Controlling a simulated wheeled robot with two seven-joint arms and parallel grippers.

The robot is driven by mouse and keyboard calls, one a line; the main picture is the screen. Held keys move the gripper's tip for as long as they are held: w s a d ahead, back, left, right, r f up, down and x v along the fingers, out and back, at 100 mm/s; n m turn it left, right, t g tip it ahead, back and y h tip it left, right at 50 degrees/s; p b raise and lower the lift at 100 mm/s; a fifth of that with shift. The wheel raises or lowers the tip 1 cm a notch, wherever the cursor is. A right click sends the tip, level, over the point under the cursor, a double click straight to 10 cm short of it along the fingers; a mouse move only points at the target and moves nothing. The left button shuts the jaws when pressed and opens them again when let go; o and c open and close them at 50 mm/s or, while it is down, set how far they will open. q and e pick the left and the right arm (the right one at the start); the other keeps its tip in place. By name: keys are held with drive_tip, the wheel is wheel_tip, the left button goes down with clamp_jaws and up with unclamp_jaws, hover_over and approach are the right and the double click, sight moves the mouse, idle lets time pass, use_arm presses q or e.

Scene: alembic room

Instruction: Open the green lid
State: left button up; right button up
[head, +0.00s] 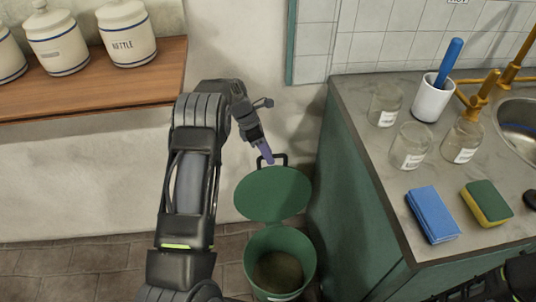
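The green lid (272,194) stands raised behind the mouth of a green bin (308,264). The bin's opening shows, with a brownish inside. A dark handle (285,160) sticks up at the lid's far edge. My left gripper (268,157) is at this handle, with a purple finger pointing down to it. Its fingers overlap in this view, so I cannot tell whether they are open, shut or touching the handle. My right gripper is not clearly visible.
A green cabinet with a grey counter (385,155) stands close to the bin's right. A wooden shelf (95,88) with white canisters is at upper left. Tiled floor shows left of the bin.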

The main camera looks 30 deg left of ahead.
use_arm(q)
drive_tip(key=v, duration=0.7)
drive_tip(key=shift+s, duration=0.1)
idle(0.4)
